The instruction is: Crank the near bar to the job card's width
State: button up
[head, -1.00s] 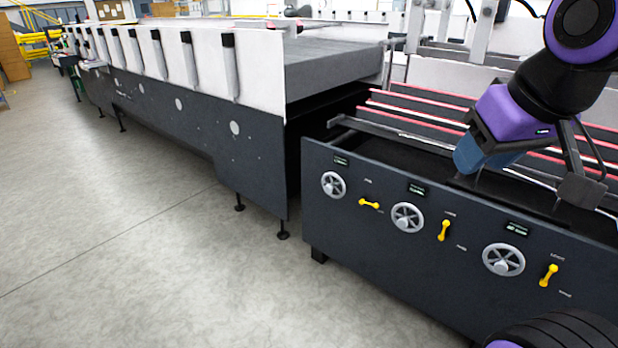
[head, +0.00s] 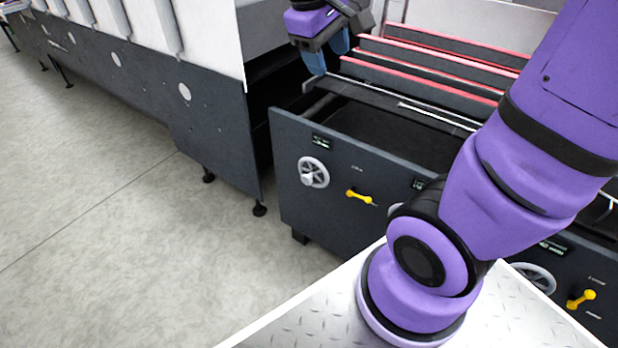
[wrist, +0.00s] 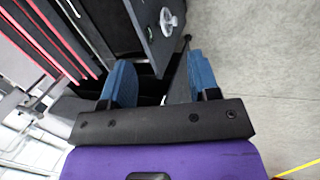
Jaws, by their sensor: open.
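The dark front panel (head: 292,200) carries a grey handwheel (head: 313,172) at its left end, with a small display (head: 321,141) above it and a yellow lever (head: 360,197) beside it. A right-hand handwheel (head: 535,278) and its yellow lever (head: 582,298) show past my arm. My arm mostly hides the middle wheel. The bar nearest the panel (head: 385,98) is dark with a bright strip. My gripper (head: 328,58) is open and empty, above the left end of the bars. In the wrist view my gripper (wrist: 160,78) points down, and one handwheel (wrist: 168,22) shows beyond it. Display text is unreadable; I see no job card.
Red-edged bars (head: 430,75) lie behind the nearest bar. A long machine section with white covers (head: 205,35) stands at the left, with a dark gap between it and the panel. Grey floor (head: 110,220) in front is clear.

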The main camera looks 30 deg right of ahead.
aim_at(305, 181)
jog(key=w+d+f+n+g+h, duration=0.2)
jog(key=w+f+n+h, duration=0.25)
jog(key=w+f, duration=0.65)
jog(key=w+d+f+n+g+h, duration=0.1)
jog(key=w+f+n+h, duration=0.2)
jog(key=w+f+h, duration=0.7)
notch_tip(305, 181, down, 36)
jog(key=s+n+t+y, duration=0.1)
jog(key=s+n+t, duration=0.1)
jog(key=n+t, duration=0.85)
jog(key=shift+n+g, duration=0.7)
jog(key=shift+g, duration=0.05)
jog(key=x, duration=1)
jog(key=shift+w+a, duration=0.1)
jog(key=shift+w, duration=0.2)
jog(key=shift+c, duration=0.3)
jog(key=c, duration=0.9)
